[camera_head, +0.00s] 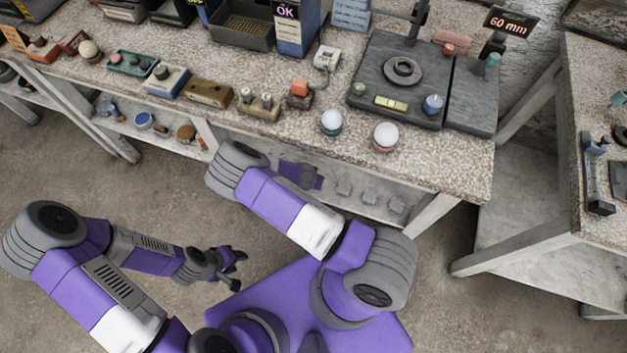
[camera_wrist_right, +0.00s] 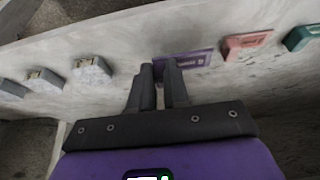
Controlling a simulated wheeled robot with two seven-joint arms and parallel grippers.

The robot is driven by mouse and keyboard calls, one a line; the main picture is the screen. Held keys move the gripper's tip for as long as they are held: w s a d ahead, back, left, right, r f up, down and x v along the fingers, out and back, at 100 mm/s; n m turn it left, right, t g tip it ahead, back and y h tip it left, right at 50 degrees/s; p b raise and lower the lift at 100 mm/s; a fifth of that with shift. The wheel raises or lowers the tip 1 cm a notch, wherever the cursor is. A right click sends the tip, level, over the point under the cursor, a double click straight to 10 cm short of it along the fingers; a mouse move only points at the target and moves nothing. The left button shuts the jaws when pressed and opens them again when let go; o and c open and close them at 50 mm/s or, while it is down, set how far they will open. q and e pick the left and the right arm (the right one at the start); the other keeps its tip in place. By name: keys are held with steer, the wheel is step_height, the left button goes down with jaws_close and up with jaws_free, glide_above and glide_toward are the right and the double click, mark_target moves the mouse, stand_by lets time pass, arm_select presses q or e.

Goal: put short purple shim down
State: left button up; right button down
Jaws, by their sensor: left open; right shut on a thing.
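My right gripper (camera_wrist_right: 160,70) is shut, with its two fingers close together at a purple plate (camera_wrist_right: 196,59) with pale lettering on the shelf. A short purple shim cannot be made out clearly: what is between the fingertips blends with the purple plate behind, so I cannot tell whether it touches the shelf. In the head view the right arm reaches under the table's front edge, and its fingertips are not clear there. My left gripper (camera_head: 236,263) is open and empty over the floor, well away from the table.
A pink plate (camera_wrist_right: 247,44) and a teal plate (camera_wrist_right: 301,37) lie to the right of the purple one. Several grey blocks (camera_wrist_right: 92,73) sit on the shelf at left. Above, the speckled worktop (camera_head: 447,158) is crowded; two white spheres stand near its front edge.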

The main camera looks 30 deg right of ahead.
steer(key=shift+w+d, duration=0.25)
steer(key=b+x, duration=0.1)
steer(key=x, duration=0.2)
steer(key=shift+d+b, duration=0.15)
steer(key=shift+b, duration=0.25)
steer(key=shift+f, duration=0.4)
steer(key=shift+w+r, duration=0.1)
steer(key=c, duration=1.1)
jaws_free()
